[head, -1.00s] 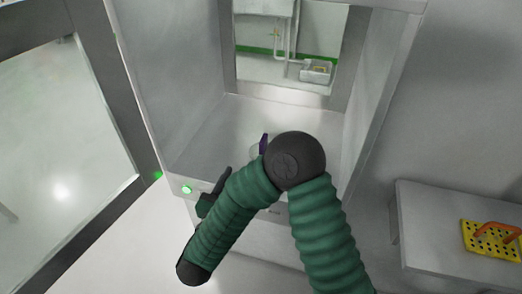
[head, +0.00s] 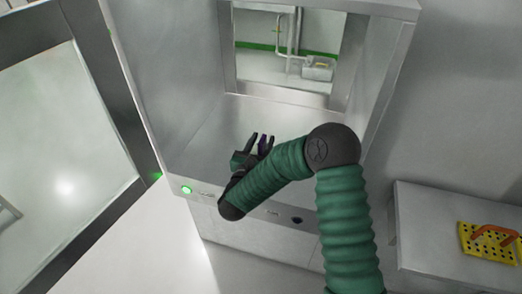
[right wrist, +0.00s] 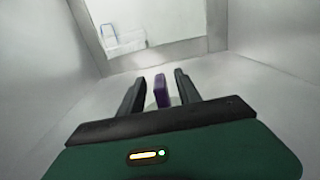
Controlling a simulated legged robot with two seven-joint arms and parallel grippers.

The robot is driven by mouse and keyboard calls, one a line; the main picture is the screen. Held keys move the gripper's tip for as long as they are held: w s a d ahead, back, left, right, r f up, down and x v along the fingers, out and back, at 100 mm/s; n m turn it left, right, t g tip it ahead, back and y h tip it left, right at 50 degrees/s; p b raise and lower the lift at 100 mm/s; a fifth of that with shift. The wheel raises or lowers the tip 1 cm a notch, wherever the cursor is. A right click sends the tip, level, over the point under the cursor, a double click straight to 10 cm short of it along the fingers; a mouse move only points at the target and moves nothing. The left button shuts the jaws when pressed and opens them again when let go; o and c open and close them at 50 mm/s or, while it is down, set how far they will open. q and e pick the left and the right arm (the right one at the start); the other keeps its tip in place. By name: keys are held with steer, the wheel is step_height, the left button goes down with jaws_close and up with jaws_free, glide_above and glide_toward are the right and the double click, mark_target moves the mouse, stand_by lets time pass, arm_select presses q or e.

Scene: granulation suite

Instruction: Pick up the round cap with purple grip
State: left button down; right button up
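The cap's purple grip (right wrist: 161,91) stands upright between the two dark fingers of my right gripper (right wrist: 160,92) in the right wrist view. A gap shows on each side of it, so the fingers are open around it and not closed on it. In the head view the purple grip (head: 262,143) shows as a small patch between the fingers of my right gripper (head: 258,143), inside the metal chamber. The round body of the cap is mostly hidden by the gripper. My left gripper is not in view.
The metal chamber (head: 205,125) has side walls close to the right arm and a window at its back. A glass door (head: 60,150) stands open at left. A bench (head: 430,240) at right holds a yellow perforated block (head: 490,243) with an orange handle.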

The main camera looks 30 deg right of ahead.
steer(key=shift+d+f, duration=0.15)
steer(key=shift+d, duration=0.35)
steer(key=c, duration=0.4)
steer(key=shift+a, duration=0.1)
steer(key=shift+c, duration=1.4)
steer(key=shift+a, duration=0.3)
jaws_close()
steer(key=shift+a+r, duration=0.3)
steer(key=shift+a, duration=0.15)
steer(key=shift+d+f, duration=0.2)
steer(key=shift+d, duration=0.35)
steer(key=shift+a+r, duration=0.15)
steer(key=shift+a, duration=0.2)
steer(key=shift+d, duration=0.25)
